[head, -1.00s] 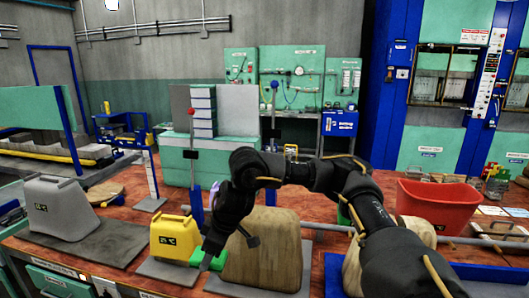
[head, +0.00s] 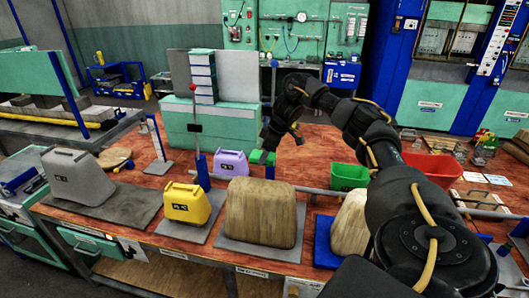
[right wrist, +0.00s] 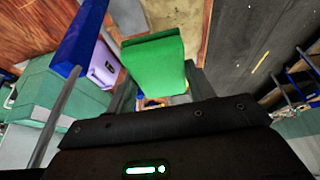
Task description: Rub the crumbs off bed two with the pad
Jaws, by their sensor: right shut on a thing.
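My right gripper (head: 270,150) is shut on a green pad (head: 262,157). It holds the pad over the back part of the bench, right of a purple canister (head: 231,164) and behind a large wooden block (head: 262,213). In the right wrist view the green pad (right wrist: 153,63) sticks out from the gripper, with the purple canister (right wrist: 103,65) to its left. I cannot make out crumbs, nor tell which surface is bed two. My left gripper is not in view.
A yellow canister (head: 187,203) and a grey canister (head: 77,176) stand on mats at the left. A blue post (head: 203,170) stands behind the yellow one. A pale block (head: 349,222) stands on a blue plate at the right. Green (head: 349,177) and red (head: 432,166) bins stand behind.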

